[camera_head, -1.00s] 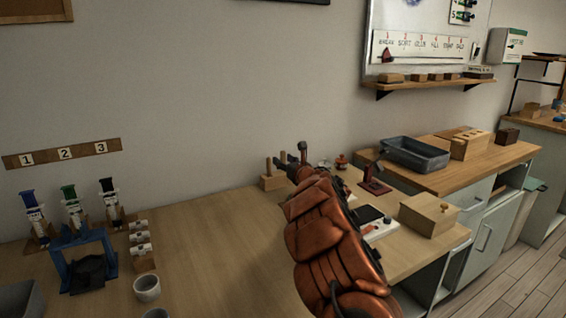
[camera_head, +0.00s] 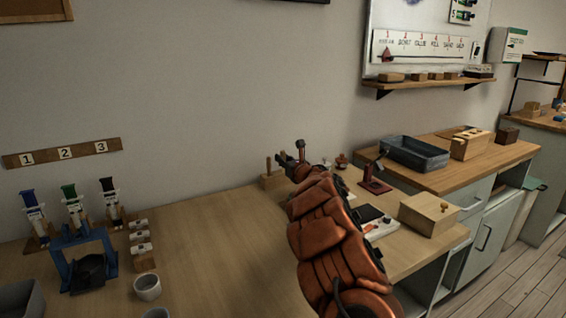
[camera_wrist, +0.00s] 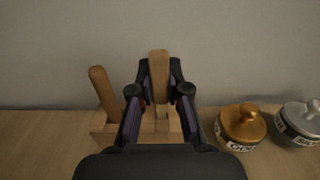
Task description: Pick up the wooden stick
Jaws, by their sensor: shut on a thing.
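In the wrist view, my gripper (camera_wrist: 158,92) is shut on an upright wooden stick (camera_wrist: 158,65), with one dark finger on each side of it. The stick's rounded top stands above the fingertips. A second wooden stick (camera_wrist: 105,93) stands to the left, outside the fingers. A wooden holder block (camera_wrist: 103,127) is below the sticks, partly hidden by my gripper. I cannot tell whether the held stick's foot is still in the block. In the head view, the holder block (camera_head: 270,182) and my gripper (camera_head: 291,158) are at the table's back edge, near the wall.
A gold-lidded jar (camera_wrist: 242,122) and a silver-lidded jar (camera_wrist: 304,117) stand right of the holder. A dark tray (camera_head: 415,152) and a wooden box (camera_head: 428,215) are further right. A blue stand (camera_head: 88,260) is at left. The table's middle is clear.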

